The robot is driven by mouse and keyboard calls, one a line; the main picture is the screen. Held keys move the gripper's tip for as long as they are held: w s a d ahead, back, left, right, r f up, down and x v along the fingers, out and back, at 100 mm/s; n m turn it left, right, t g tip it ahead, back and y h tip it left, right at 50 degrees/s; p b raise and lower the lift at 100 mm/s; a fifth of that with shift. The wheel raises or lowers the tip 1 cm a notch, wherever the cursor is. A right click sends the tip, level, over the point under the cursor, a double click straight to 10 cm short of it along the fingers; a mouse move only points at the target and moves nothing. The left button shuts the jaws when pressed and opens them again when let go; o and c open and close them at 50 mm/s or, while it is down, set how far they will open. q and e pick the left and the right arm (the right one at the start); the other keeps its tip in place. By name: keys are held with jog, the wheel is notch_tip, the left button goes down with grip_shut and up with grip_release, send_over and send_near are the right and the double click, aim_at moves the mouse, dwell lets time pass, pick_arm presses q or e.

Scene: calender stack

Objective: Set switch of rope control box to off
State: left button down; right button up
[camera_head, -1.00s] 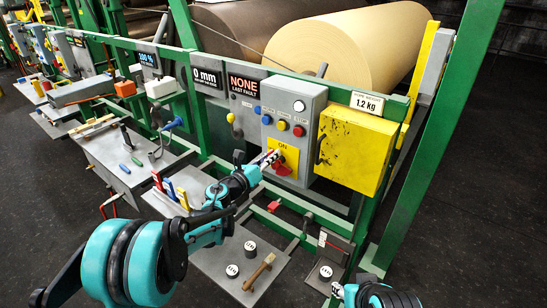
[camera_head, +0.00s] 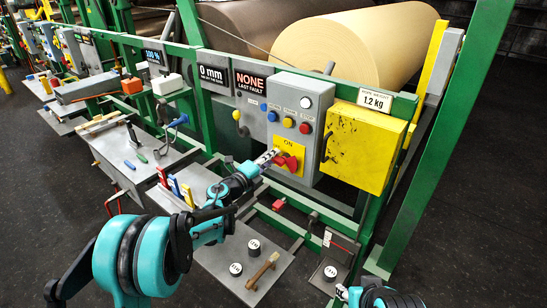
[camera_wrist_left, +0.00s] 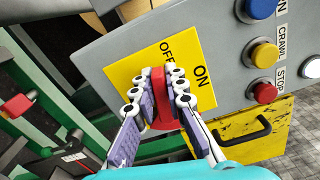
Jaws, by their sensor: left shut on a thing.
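A grey control box (camera_head: 300,90) carries coloured buttons and a yellow plate (camera_head: 289,143) marked ON. A red rotary switch (camera_head: 291,163) sits on this plate. My left gripper (camera_head: 269,160) reaches it from the lower left. In the left wrist view, the gripper (camera_wrist_left: 163,88) is shut on the red switch handle (camera_wrist_left: 159,100), with a finger on each side. The OFF label lies just beyond the handle's far end, and the ON label lies to its right. The fingers hide part of the handle. My right gripper (camera_head: 342,292) shows only partly at the bottom edge; its jaws are unclear.
A yellow box (camera_head: 358,150) with a black handle is right of the control box. Green frame posts (camera_head: 436,130) stand further right. Below are a grey shelf (camera_head: 225,262) with weights and a brush, and a tray (camera_head: 135,155) with tools. Dark floor is open at right.

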pick_arm(q)
jog(key=shift+f+n, duration=0.4)
jog(key=shift+n, duration=0.7)
jog(key=c, duration=1.5)
grip_release()
jog(key=shift+a, duration=0.1)
jog(key=shift+c, duration=0.2)
jog(key=v, duration=1.2)
